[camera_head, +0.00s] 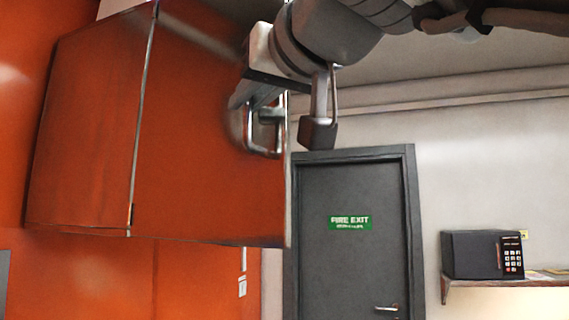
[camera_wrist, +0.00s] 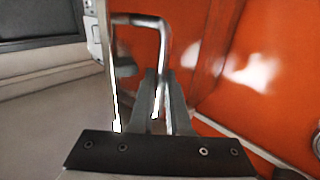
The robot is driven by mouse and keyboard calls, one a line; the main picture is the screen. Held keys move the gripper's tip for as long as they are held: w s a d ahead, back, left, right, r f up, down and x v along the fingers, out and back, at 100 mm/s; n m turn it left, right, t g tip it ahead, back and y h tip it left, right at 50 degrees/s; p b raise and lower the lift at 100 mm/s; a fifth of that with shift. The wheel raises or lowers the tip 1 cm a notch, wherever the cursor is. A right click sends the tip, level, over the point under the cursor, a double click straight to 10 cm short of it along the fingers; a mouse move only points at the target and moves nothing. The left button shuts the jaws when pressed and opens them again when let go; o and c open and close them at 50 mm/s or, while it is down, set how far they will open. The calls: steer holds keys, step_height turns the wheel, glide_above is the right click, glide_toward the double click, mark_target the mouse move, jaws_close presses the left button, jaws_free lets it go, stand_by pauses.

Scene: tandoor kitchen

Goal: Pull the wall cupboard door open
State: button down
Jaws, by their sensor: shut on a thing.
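The orange wall cupboard (camera_head: 85,130) hangs at the upper left in the head view. Its door panel (camera_head: 195,130) carries a metal bar handle (camera_head: 263,150) near the right edge. My gripper (camera_head: 262,108) is at this handle, shut on it. In the wrist view the handle (camera_wrist: 140,19) rises beyond the fingers of my gripper (camera_wrist: 160,95), with the orange door surface (camera_wrist: 185,40) to its right. The fingers hide part of the handle. I cannot tell whether there is a gap behind the door.
A dark grey door (camera_head: 350,235) with a green fire exit sign (camera_head: 350,222) stands below and right of the cupboard. The space right of the handle looks clear.

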stand_by(0.5)
steer(key=c, duration=0.9)
jaws_free()
steer(key=shift+s, duration=0.1)
steer(key=b+v, duration=0.2)
steer(key=v, duration=1.5)
steer(key=shift+s, duration=0.15)
